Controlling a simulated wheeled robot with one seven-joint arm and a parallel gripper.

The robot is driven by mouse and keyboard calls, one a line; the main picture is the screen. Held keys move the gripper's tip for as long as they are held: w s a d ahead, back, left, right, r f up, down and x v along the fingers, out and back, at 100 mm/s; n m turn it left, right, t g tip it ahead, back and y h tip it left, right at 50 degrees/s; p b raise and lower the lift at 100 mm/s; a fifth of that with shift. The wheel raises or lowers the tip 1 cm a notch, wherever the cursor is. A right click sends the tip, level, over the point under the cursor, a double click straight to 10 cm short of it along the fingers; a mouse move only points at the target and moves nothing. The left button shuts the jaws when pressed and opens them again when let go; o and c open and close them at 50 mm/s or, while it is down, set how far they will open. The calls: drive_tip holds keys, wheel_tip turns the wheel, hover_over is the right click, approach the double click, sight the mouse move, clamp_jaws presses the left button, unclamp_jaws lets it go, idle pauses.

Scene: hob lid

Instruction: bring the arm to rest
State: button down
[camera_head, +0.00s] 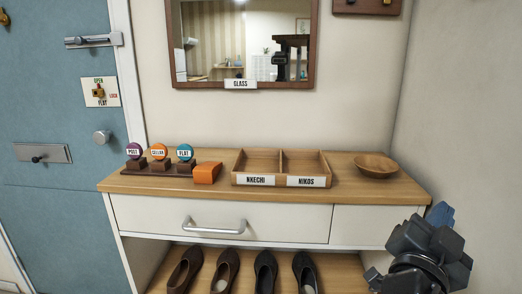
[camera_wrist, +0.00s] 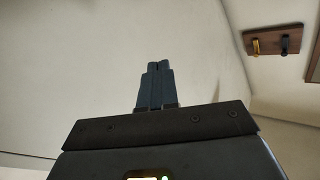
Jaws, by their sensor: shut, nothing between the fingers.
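My gripper (camera_wrist: 159,66) shows in the wrist view with its two dark fingers together and nothing between them. It points toward a bare pale wall and touches nothing that I can see. In the head view my arm (camera_head: 425,255) is folded at the lower right, in front of the right end of the cabinet. The fingertips cannot be made out clearly in the head view.
A cabinet with a wooden top (camera_head: 220,194) carries labelled round tags (camera_head: 158,153), an orange item (camera_head: 206,173), a two-part tray (camera_head: 281,168) and a wooden bowl (camera_head: 376,165). Shoes (camera_head: 225,270) stand below. A blue door (camera_head: 55,120) is left. A hook board (camera_wrist: 273,40) hangs on the wall.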

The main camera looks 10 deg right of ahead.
drive_tip(key=s+a+f+n+t+y+p, duration=0.1)
drive_tip(key=s+a+f+n+t+y, duration=0.1)
drive_tip(key=s+a+f+n+y, duration=0.35)
drive_tip(key=s+a+f+n+t+y+p, duration=0.2)
drive_tip(key=s+f+n+y, duration=0.55)
drive_tip(key=f+n, duration=0.25)
drive_tip(key=s+a+r+y+p, duration=0.1)
drive_tip(key=s+a+r+y, duration=0.1)
drive_tip(key=s, duration=0.7)
drive_tip(key=s+a+r+n+y+p, duration=0.1)
drive_tip(key=s+a, duration=0.3)
drive_tip(key=s, duration=0.6)
drive_tip(key=shift+a+r+g+y, duration=0.35)
drive_tip(key=shift+r+y, duration=0.15)
drive_tip(key=shift+r, duration=0.4)
drive_tip(key=shift+n, duration=0.25)
